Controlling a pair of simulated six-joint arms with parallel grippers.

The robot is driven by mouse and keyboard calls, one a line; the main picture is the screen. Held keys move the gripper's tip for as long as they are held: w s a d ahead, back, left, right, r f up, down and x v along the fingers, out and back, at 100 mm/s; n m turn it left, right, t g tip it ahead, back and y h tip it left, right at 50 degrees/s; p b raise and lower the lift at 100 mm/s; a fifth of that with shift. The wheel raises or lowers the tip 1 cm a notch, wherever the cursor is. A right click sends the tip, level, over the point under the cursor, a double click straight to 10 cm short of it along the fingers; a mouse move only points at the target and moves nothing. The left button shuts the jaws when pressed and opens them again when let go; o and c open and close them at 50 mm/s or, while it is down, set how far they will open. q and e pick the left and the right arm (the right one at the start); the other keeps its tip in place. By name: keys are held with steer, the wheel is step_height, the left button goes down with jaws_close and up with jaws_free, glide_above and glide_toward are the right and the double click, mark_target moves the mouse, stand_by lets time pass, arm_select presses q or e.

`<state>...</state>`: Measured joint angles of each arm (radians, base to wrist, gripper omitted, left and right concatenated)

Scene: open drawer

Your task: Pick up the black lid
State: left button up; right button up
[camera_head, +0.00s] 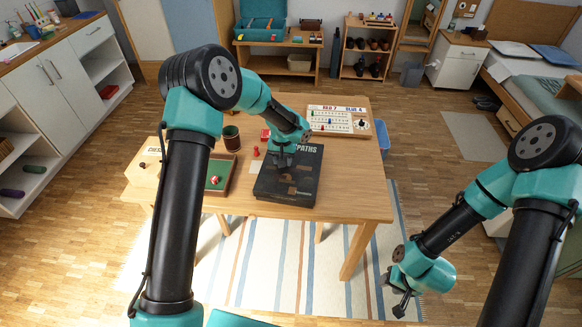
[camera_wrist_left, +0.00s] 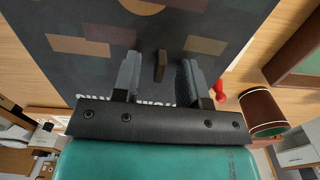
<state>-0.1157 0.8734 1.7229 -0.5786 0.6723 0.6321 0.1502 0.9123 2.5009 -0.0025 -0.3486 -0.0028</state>
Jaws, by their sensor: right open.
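The black lid (camera_head: 302,180) lies flat on a box on the wooden table, with pale lettering and muted coloured squares on its top; it also fills much of the left wrist view (camera_wrist_left: 225,30). A small brown knob (camera_wrist_left: 160,66) stands up from it. My left gripper (camera_head: 283,160) is low over the lid's far left part. In the left wrist view its two fingers (camera_wrist_left: 158,80) are apart, one on each side of the knob, with a gap on both sides. My right gripper (camera_head: 402,303) is open and empty, away from the table at the lower right.
A red pawn (camera_head: 256,152) and a dark brown cup (camera_head: 232,138) stand left of the lid. A green-lined tray (camera_head: 229,176) and a light wooden box (camera_head: 146,164) are further left. A scoreboard (camera_head: 338,121) lies behind right. The table's right front (camera_head: 355,195) is clear.

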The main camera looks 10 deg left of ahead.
arm_select(q)
steer(key=shift+c, duration=0.3)
jaws_close()
steer(key=shift+r, duration=0.2)
steer(key=shift+r, duration=0.65)
step_height(320, 180, up, 2)
steer(key=s+d, duration=0.2)
steer(key=s, duration=0.5)
steer(key=s+d+r, duration=0.1)
steer(key=s+d, duration=0.1)
steer(key=s, duration=0.6)
steer(key=shift+s+d+r, duration=0.15)
steer(key=shift+d+r, duration=0.05)
steer(key=shift+d, duration=0.05)
